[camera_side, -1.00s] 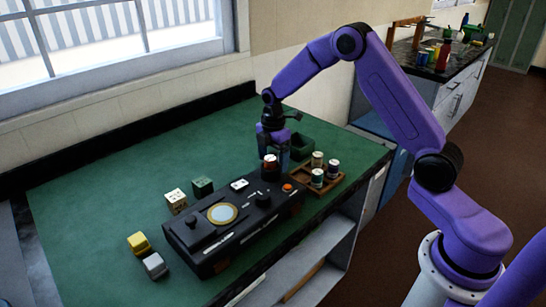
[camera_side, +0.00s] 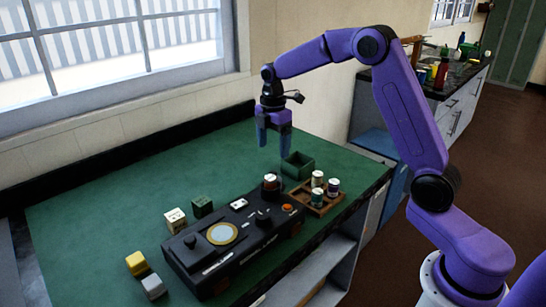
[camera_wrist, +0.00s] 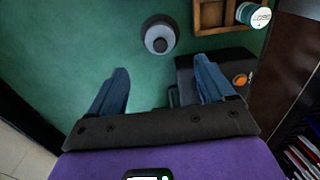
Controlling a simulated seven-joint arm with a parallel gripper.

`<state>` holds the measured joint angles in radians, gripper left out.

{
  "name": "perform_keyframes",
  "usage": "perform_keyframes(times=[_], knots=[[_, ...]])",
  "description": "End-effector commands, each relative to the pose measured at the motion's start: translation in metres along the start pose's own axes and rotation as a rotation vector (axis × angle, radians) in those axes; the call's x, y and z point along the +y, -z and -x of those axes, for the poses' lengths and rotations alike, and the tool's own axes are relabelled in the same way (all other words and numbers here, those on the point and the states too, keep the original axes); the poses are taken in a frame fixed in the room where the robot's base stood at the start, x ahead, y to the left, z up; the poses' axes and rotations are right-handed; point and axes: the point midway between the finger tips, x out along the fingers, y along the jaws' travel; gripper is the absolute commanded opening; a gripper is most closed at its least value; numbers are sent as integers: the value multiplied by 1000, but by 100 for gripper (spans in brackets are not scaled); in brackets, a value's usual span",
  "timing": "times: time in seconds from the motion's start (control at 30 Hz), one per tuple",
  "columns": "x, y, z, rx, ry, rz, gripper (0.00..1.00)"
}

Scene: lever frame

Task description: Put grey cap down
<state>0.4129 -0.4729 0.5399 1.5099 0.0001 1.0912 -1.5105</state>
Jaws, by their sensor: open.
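What looks like the grey cap (camera_wrist: 158,36) is a round piece in the wrist view, with a light grey top and dark middle. It appears to match the small round piece (camera_side: 271,182) by the back edge of the black lever frame (camera_side: 225,240) in the side view. In the wrist view it stands apart from the black body (camera_wrist: 215,72); its base is not clear. My gripper (camera_side: 273,143) is raised above it, pointing down. In the wrist view the two blue fingers (camera_wrist: 162,82) are spread with nothing between them.
A wooden tray (camera_side: 302,197) with several small cans stands right of the frame, with a green open box (camera_side: 297,166) behind it. White (camera_side: 175,220), green (camera_side: 202,207), yellow (camera_side: 137,263) and grey (camera_side: 153,286) blocks sit to the left. The table's back left is clear.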

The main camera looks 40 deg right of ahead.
Motion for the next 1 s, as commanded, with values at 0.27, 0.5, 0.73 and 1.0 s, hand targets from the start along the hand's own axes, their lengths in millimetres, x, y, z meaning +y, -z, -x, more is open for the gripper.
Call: perform_keyframes(times=[0.27, 0.5, 0.73, 1.0], knots=[[-1, 1, 10, 0, 1, 0, 82], [-33, 38, 21, 1, -4, -41, 82], [-113, 92, 33, 6, -10, -142, 82], [-222, 118, 36, 15, -13, -266, 82]])
